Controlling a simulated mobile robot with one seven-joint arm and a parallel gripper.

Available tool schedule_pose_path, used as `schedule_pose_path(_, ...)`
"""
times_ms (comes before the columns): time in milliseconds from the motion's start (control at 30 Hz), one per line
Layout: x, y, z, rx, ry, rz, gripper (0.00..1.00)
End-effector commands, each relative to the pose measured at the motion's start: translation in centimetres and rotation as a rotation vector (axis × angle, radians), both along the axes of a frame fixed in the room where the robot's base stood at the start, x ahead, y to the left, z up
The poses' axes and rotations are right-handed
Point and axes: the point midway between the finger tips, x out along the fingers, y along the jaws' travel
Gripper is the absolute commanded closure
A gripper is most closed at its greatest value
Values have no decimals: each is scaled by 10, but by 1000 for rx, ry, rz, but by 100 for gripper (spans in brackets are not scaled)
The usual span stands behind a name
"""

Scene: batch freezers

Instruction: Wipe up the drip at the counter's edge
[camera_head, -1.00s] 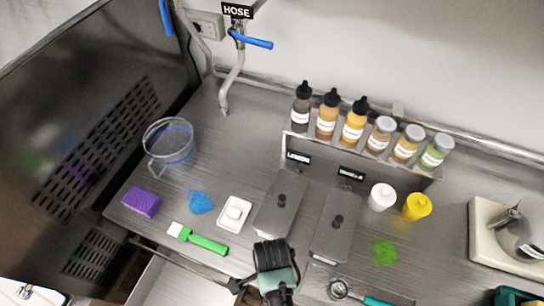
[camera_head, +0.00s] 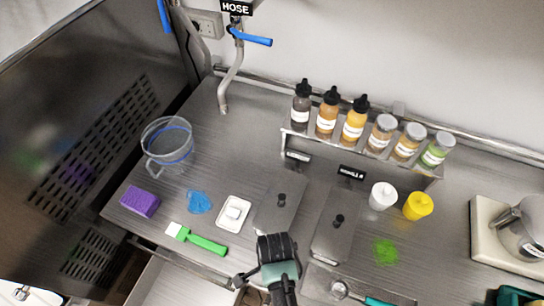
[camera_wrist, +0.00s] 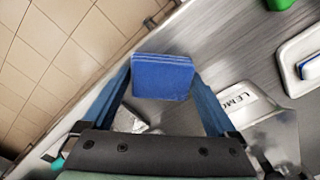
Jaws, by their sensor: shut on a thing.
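My gripper (camera_wrist: 164,82) is shut on a blue folded cloth or pad (camera_wrist: 163,78), held between its two fingertips in the wrist view. In the head view my gripper (camera_head: 275,247) is near the counter's (camera_head: 220,262) front edge, in front of the left grey lid (camera_head: 268,218). The held pad is hidden there. No drip is clearly seen at the edge; my gripper may cover it. A blue patch (camera_head: 199,202) lies left of the white dish, and a bright green patch (camera_head: 386,251) lies farther right.
A green-handled brush (camera_head: 207,244) and white dish (camera_head: 234,212) lie left of my gripper. A purple sponge (camera_head: 140,202) and clear jug (camera_head: 168,146) stand farther left. Several bottles (camera_head: 355,121) line the back rack. A second lid (camera_head: 335,228) is to the right.

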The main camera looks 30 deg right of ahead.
Motion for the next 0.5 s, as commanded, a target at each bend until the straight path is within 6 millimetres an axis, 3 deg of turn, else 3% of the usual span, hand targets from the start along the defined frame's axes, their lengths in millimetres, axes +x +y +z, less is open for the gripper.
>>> schedule_pose_path(500, 19, -24, -1, 0, 0, 0, 52)
